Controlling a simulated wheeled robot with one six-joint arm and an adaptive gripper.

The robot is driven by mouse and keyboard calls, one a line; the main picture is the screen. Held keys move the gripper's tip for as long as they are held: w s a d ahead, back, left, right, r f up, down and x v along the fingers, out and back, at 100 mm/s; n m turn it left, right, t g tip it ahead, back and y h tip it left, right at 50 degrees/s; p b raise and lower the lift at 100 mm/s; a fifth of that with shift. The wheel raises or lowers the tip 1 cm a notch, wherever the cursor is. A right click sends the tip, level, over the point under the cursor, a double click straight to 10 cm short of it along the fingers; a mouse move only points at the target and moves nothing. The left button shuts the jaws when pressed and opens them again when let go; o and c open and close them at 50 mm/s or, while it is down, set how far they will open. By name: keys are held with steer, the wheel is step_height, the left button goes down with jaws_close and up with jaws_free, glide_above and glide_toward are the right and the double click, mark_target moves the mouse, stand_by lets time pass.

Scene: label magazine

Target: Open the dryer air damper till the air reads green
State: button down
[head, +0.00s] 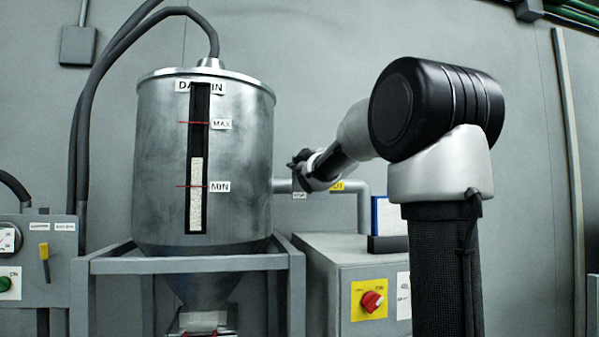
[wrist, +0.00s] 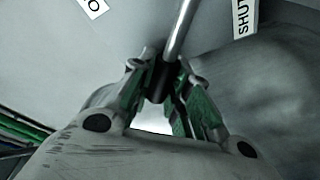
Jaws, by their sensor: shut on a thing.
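My gripper (head: 303,170) is at the end of my arm, just right of the steel hopper and in front of the grey pipe. In the wrist view my gripper (wrist: 160,76) has its green-padded fingers closed around the dark end of a lever, probably the damper handle. The lever's bright metal rod (wrist: 182,28) runs up and slightly right from the fingers. Another label (wrist: 93,6), cut off and showing an O, is to the left. In the head view the lever is hidden by my gripper. No green air reading can be made out.
The steel hopper (head: 160,150) with its MIN and MAX sight strip stands left of my gripper. The grey pipe (head: 364,208) bends down behind it. A cabinet with a red switch (head: 371,301) is below. A partly visible gauge (head: 7,239) is at far left.

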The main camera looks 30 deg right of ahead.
steer(key=shift+s+d+r+m, duration=0.1)
steer(key=shift+d+r+m, duration=0.35)
steer(key=shift+m, duration=0.35)
steer(key=c, duration=1.3)
jaws_free()
steer(key=shift+c, duration=0.2)
steer(key=s, duration=1.2)
steer(key=shift+a+f, duration=0.45)
steer(key=shift+f, duration=0.1)
